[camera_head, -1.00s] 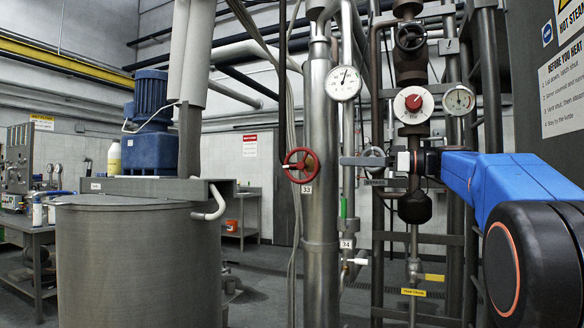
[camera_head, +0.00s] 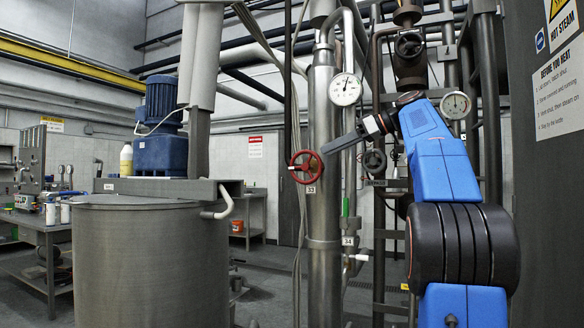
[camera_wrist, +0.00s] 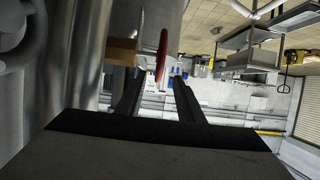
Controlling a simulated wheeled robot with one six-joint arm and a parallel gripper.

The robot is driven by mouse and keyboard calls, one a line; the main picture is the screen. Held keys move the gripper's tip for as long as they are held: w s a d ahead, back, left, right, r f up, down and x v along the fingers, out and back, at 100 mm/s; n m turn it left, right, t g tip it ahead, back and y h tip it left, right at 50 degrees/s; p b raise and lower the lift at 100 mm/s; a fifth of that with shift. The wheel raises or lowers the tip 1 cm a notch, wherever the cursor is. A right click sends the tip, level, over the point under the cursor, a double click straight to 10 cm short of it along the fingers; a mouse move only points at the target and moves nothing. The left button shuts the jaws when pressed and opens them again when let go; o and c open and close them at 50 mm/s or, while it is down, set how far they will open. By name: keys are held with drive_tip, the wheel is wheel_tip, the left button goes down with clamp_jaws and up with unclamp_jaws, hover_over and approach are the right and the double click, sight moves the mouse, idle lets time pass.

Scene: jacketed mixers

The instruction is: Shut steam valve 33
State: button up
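The red handwheel of valve 33 (camera_head: 306,167) sits on the steel vertical pipe, with a white tag "33" (camera_head: 311,190) just below it. My gripper (camera_head: 326,149) reaches in from the right, its tips by the wheel's upper right rim. In the wrist view the red wheel (camera_wrist: 161,55) shows edge-on at the fingertips, between the two dark fingers. My gripper (camera_wrist: 158,82) is open, with a gap on each side of the rim. Whether the fingers touch the wheel cannot be told.
A steel pipe (camera_head: 324,220) stands right behind the wheel, with a pressure gauge (camera_head: 345,90) above right. A dark handwheel (camera_head: 374,162) is right of it, behind my arm. A valve tagged 34 (camera_head: 348,241) is lower. The jacketed mixer (camera_head: 150,265) stands at left.

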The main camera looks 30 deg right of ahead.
sight(295, 166)
drive_tip(key=x, duration=1.4)
drive_tip(key=shift+d, duration=0.1)
clamp_jaws()
